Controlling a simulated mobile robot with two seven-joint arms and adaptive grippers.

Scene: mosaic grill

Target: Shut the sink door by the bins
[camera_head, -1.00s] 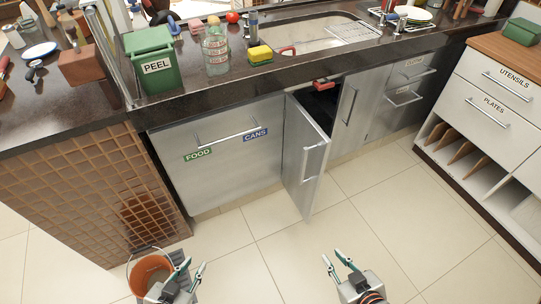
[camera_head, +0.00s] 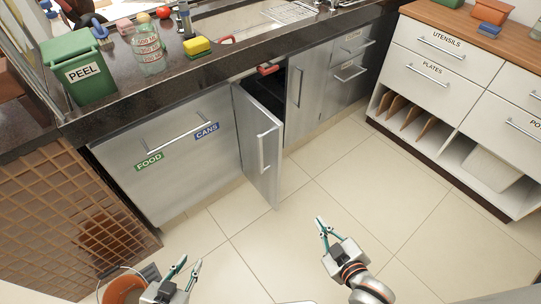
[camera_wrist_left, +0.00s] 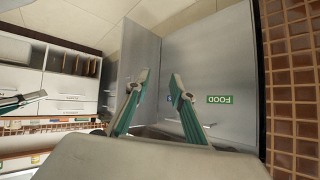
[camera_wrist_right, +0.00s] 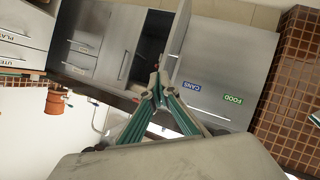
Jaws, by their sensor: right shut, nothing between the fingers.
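The sink door (camera_head: 260,144) is a grey metal cabinet door with a vertical bar handle, standing ajar beside the bin drawer (camera_head: 170,150) labelled FOOD and CANS. A dark opening (camera_head: 275,90) shows behind it. In the left wrist view the door (camera_wrist_left: 137,60) stands out from the cabinet front. In the right wrist view the door (camera_wrist_right: 180,40) is partly hidden by the fingers. My right gripper (camera_head: 320,225) is shut and empty, out over the floor, apart from the door. My left gripper (camera_head: 189,266) is open and empty at the lower left; it also shows in the left wrist view (camera_wrist_left: 160,82).
An orange bucket (camera_head: 122,290) stands on the floor near my left gripper. The dark counter (camera_head: 130,110) holds a green PEEL bin (camera_head: 82,85), a bottle and a sponge. A white drawer unit (camera_head: 460,95) is at the right. The tiled floor before the door is clear.

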